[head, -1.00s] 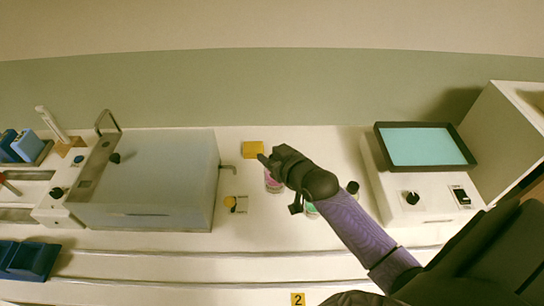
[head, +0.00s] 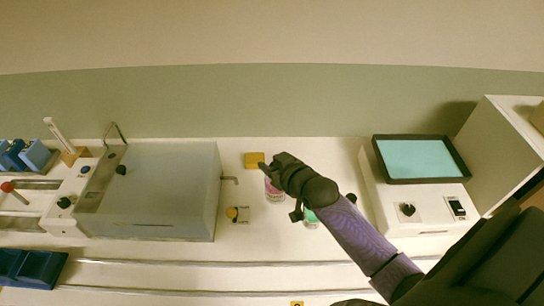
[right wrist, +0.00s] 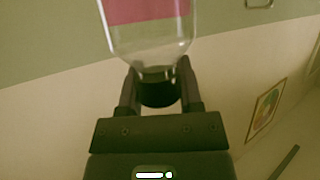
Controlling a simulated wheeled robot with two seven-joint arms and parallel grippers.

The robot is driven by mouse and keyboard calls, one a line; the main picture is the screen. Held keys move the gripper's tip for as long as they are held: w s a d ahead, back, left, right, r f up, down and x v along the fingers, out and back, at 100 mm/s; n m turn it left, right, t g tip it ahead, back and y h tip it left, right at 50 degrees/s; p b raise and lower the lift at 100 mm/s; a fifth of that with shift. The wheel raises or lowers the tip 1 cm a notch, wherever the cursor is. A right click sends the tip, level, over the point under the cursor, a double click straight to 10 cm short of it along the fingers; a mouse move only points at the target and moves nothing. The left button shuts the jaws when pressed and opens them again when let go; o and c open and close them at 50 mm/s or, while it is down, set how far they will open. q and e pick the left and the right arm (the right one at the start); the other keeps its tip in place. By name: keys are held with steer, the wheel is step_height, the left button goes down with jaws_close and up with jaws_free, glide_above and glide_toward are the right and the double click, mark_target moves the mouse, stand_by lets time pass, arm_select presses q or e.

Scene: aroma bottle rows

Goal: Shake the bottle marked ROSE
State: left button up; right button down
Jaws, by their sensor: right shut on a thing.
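My right gripper (head: 268,172) is over the middle of the white bench in the head view. In the right wrist view my right gripper (right wrist: 158,84) is shut on the dark cap end of a clear bottle (right wrist: 150,45) with a pink band. A pink bottle (head: 273,191) shows just below the gripper in the head view, partly hidden by it. No ROSE marking is readable. A green bottle (head: 311,217) stands partly behind my right forearm. My left gripper is not in view.
A large grey box (head: 155,190) stands to the left and a device with a screen (head: 420,158) to the right. A dark round top (head: 352,198) shows beside my forearm.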

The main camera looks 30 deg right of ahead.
steer(key=shift+t, duration=0.3)
steer(key=r, duration=0.5)
steer(key=shift+w, duration=0.25)
step_height(320, 180, down, 5)
steer(key=shift+s+f, duration=0.1)
step_height(320, 180, up, 6)
steer(key=shift+d+r, duration=0.1)
steer(key=shift+r, duration=0.05)
step_height(320, 180, down, 6)
steer(key=shift+f, duration=0.1)
